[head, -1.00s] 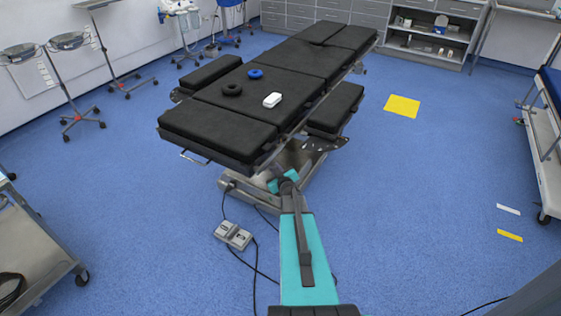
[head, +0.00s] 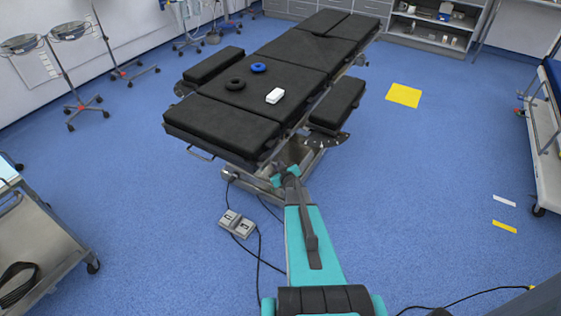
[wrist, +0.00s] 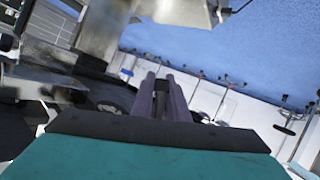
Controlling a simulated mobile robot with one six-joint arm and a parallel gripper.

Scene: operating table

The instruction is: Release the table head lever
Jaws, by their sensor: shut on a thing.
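The operating table (head: 222,122) has black cushions and a metal frame, with its near end facing me. My teal arm reaches to the underside of this end, and the gripper is hidden there in the head view. In the wrist view, my gripper (wrist: 160,88) has its two dark fingers close together, shut on a small dark piece between their tips. This piece appears to be the table head lever, but most of it is covered by the fingers. The table's metal column and underside (wrist: 98,35) show close by at upper left.
A foot pedal (head: 236,223) with cables lies on the floor left of my arm. A metal cart (head: 45,235) stands at left and a white trolley (head: 545,150) at right. Floor to the right is mostly clear.

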